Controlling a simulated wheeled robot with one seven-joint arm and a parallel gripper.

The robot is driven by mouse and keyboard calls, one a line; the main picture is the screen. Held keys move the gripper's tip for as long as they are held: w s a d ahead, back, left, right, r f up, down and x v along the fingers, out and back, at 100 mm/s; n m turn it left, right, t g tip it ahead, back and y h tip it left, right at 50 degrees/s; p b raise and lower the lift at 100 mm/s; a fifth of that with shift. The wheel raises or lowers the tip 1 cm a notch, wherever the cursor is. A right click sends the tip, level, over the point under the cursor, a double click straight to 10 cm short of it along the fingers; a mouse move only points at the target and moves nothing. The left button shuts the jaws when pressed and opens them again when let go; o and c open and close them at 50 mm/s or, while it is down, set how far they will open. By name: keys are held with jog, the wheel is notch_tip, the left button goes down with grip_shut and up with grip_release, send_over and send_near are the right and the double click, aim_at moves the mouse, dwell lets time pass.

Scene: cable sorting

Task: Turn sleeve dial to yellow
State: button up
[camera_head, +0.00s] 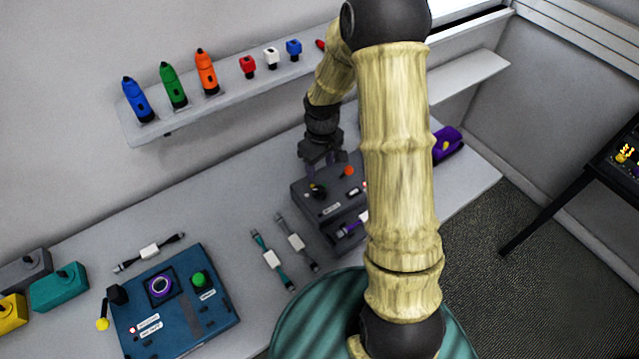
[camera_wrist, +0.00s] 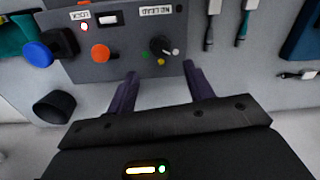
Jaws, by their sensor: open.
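The sleeve dial is a black knob (camera_wrist: 161,45) on a dark grey box (camera_wrist: 118,42). Green, yellow and white dots lie around it; the yellow dot (camera_wrist: 161,62) is on the side toward my gripper. A pale streak on the knob runs toward the white dot; I cannot tell for sure that it is the pointer. In the head view the knob (camera_head: 318,191) sits on the box's left part. My gripper (camera_wrist: 161,84) is open and empty, its two purple fingers apart, short of the knob in the wrist view. In the head view my gripper (camera_head: 325,166) is just behind the knob.
An orange button (camera_wrist: 100,53) is beside the dial on the same box. Two cables (camera_head: 270,258) lie left of the box. A blue control panel (camera_head: 175,305) stands further left.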

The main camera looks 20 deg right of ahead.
aim_at(319, 189)
notch_tip(319, 189, down, 9)
jog(key=shift+s+a+f+p, duration=0.1)
jog(key=shift+a+f+p, duration=0.05)
jog(key=shift+p, duration=0.75)
jog(key=shift+c, duration=0.2)
jog(key=c, duration=0.9)
